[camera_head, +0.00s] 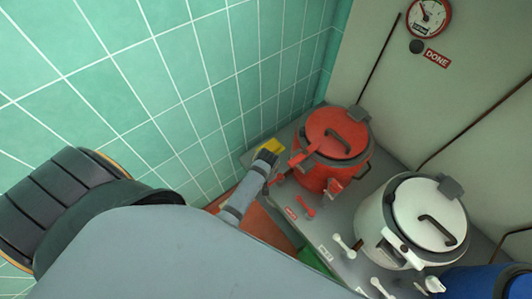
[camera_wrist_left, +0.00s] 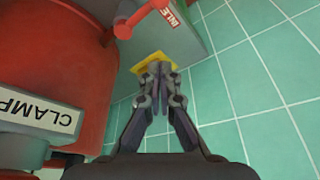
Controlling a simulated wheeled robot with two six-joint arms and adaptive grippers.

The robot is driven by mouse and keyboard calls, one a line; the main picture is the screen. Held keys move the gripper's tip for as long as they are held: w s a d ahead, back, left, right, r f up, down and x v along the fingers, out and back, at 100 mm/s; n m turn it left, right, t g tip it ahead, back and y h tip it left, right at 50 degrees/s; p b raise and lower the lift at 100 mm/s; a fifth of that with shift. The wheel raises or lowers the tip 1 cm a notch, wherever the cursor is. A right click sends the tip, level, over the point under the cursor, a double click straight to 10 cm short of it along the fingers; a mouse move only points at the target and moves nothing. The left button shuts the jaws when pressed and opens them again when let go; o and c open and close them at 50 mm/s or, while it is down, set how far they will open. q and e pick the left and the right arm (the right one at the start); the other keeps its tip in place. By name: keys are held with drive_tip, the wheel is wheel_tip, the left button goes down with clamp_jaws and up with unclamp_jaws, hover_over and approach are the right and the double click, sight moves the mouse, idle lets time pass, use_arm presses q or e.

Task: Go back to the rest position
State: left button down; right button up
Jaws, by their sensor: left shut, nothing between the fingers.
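My left gripper (camera_head: 268,157) is shut and empty, at the end of my grey arm beside the left side of the red kettle (camera_head: 345,172). In the left wrist view the closed fingertips (camera_wrist_left: 158,72) point at a yellow patch (camera_wrist_left: 146,64), partly hidden behind them. Whether they touch it cannot be told. The yellow patch also shows in the head view (camera_head: 270,144). The red kettle body fills the left of the wrist view (camera_wrist_left: 60,60), close to the gripper. My right gripper is not in view.
A white kettle (camera_head: 375,225) and a blue kettle (camera_head: 470,285) stand right of the red one on a grey counter. A red handle (camera_wrist_left: 150,14) sticks out near the fingers. The green tiled wall (camera_head: 190,80) is close on the left. A gauge (camera_head: 428,16) hangs above.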

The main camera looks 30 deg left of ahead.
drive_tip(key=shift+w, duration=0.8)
